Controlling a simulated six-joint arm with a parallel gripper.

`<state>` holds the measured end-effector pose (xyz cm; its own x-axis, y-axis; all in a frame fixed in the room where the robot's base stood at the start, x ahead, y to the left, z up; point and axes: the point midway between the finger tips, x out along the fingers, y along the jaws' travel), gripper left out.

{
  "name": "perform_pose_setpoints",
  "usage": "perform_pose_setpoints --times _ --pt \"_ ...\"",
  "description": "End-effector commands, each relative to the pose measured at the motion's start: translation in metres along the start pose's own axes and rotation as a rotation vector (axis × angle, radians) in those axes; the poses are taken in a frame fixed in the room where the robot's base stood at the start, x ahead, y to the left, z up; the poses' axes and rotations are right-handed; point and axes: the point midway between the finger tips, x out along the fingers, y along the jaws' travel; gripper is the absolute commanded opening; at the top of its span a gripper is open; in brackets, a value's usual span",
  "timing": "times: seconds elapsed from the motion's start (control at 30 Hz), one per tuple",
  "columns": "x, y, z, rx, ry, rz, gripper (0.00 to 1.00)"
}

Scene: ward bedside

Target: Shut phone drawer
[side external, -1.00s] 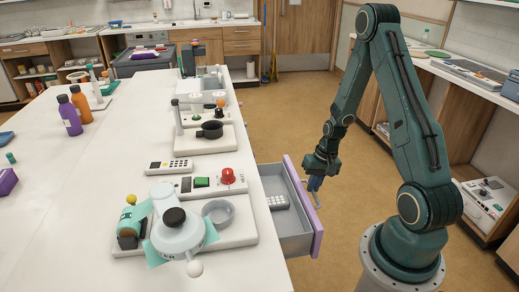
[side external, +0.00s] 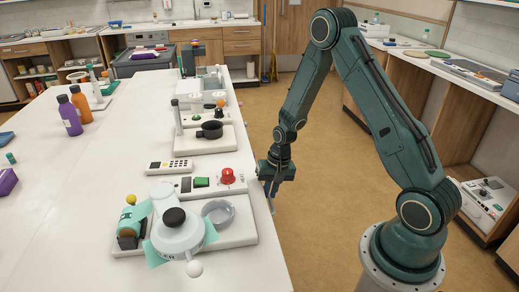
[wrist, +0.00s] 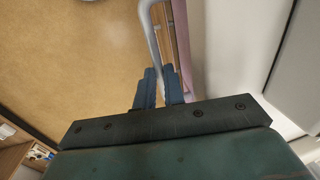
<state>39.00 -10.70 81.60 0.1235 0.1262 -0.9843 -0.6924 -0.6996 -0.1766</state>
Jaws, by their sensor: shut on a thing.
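The phone drawer's lilac front (wrist: 182,45) shows in the wrist view, up close against the white counter edge. Its grey bar handle (wrist: 149,25) runs down between my fingers. My gripper (wrist: 159,88) is shut on this handle. In the side view my gripper (side external: 270,189) is right at the counter's edge, pointing down. The drawer's box and the phone inside it are out of sight there, under the countertop. No open gap of the drawer shows.
The brown floor (side external: 325,200) beside the counter is clear.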

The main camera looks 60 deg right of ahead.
Motion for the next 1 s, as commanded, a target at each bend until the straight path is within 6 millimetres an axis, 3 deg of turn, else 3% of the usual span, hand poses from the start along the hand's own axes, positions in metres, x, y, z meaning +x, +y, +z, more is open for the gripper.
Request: perform_pose_setpoints --times 0.2,0.23,0.33,0.77,1.0 --pt "0.001 -0.006 0.001 -0.008 0.000 -0.016 0.00" --pt "0.001 -0.007 0.001 -0.009 0.000 -0.016 0.12" --pt "0.001 -0.006 0.001 -0.009 0.000 -0.015 0.32" --pt "-0.001 -0.002 0.000 -0.008 0.002 -0.016 0.33" --pt "-0.004 0.018 0.000 -0.004 0.001 -0.013 0.33"
